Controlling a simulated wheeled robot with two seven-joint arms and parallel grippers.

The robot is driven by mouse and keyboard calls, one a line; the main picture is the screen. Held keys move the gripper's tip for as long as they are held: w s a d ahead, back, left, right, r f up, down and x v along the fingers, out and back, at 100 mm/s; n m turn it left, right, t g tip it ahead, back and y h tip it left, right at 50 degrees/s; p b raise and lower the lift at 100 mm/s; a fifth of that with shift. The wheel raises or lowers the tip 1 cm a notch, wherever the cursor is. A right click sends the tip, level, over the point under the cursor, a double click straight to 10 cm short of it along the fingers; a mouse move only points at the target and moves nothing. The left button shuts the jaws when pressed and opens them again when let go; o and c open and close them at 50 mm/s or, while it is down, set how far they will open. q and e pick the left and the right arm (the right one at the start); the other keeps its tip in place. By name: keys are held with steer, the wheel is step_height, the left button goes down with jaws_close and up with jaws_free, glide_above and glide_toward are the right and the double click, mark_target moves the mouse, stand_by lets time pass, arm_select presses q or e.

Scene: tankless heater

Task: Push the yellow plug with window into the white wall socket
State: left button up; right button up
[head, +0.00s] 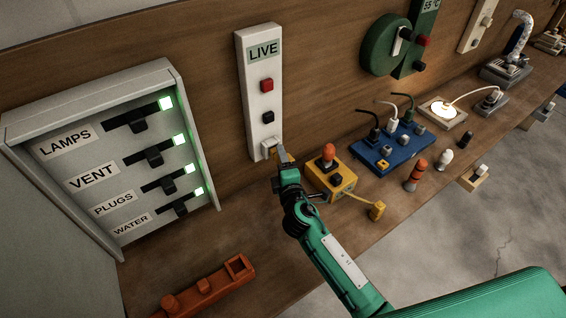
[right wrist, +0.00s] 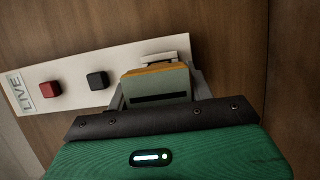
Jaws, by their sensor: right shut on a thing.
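The white wall socket (head: 267,148) is a small block at the foot of the white LIVE panel. My right gripper (head: 284,157) is in front of it, shut on the yellow plug with window (head: 282,154). In the right wrist view, the plug (right wrist: 156,84) shows a yellow-orange top edge and a pale face with a dark slot, between the fingers of my gripper (right wrist: 158,92). The socket (right wrist: 167,58) shows just behind it, mostly hidden. Whether plug and socket touch cannot be told. My left gripper is not in view.
The LIVE panel (head: 260,90) carries a red and a black button. A grey switch cabinet (head: 95,130) stands at left. A yellow box with an orange lamp (head: 331,178) sits close right of my gripper, its cord running to a yellow piece (head: 377,210). An orange-red rail (head: 205,287) lies in front.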

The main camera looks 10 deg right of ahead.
steer(key=shift+w+a, duration=0.3)
steer(key=shift+w, duration=0.3)
steer(key=shift+w+a, duration=0.25)
steer(key=shift+w, duration=0.35)
steer(key=o, duration=1.6)
steer(key=shift+s+f+b, duration=0.15)
steer(key=shift+s+b, duration=0.3)
steer(key=shift+s, duration=0.1)
steer(key=s+b, duration=0.3)
steer(key=s, duration=0.9)
steer(key=shift+s+d, duration=0.25)
steer(key=shift+s, duration=0.15)
steer(key=shift+d, duration=0.1)
